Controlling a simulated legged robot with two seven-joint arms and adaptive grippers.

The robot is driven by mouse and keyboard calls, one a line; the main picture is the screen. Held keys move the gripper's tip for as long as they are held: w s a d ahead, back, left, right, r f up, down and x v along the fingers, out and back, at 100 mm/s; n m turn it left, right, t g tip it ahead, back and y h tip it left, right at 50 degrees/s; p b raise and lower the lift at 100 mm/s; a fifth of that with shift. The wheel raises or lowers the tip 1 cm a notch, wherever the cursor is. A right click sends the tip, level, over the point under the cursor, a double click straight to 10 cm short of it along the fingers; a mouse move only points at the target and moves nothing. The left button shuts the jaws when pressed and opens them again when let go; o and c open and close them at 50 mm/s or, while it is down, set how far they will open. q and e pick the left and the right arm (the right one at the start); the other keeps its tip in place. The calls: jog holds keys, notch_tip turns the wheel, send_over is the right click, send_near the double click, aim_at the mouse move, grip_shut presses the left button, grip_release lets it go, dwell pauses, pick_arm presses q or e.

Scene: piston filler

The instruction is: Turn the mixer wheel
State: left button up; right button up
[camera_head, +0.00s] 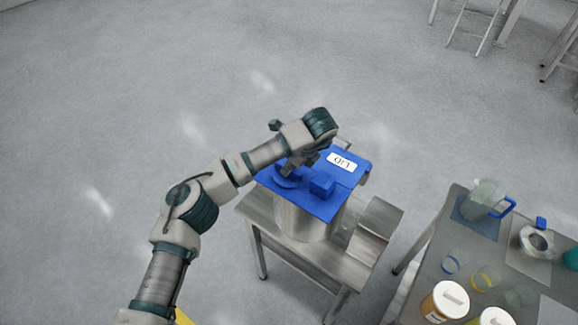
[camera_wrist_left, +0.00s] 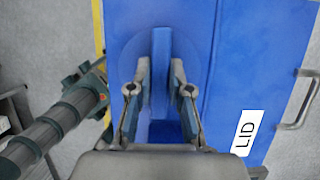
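The mixer wheel is a round blue disc (camera_head: 285,179) on the left part of a blue lid (camera_head: 327,206). In the left wrist view the wheel (camera_wrist_left: 200,55) has a straight raised bar (camera_wrist_left: 161,75) across it. My left gripper (camera_head: 291,168) reaches down over the wheel from above. In the left wrist view its fingers (camera_wrist_left: 161,78) lie on both sides of the bar, close against it, and look shut on it. The palm hides part of the wheel. My right gripper is not in view.
The lid covers a metal vessel (camera_head: 300,224) on a small metal table (camera_head: 262,218). A white LID label (camera_head: 342,162) and a raised blue block (camera_head: 322,187) are on it. A second table (camera_head: 425,272) at lower right carries a jug (camera_head: 484,198) and several containers. Open floor lies behind.

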pick_arm(q)
jog(key=o, duration=0.4)
jog(key=shift+d, duration=0.1)
jog(key=shift+o, duration=0.2)
jog(key=shift+d, duration=0.1)
jog(key=v, duration=1.2)
jog(key=shift+w, duration=0.1)
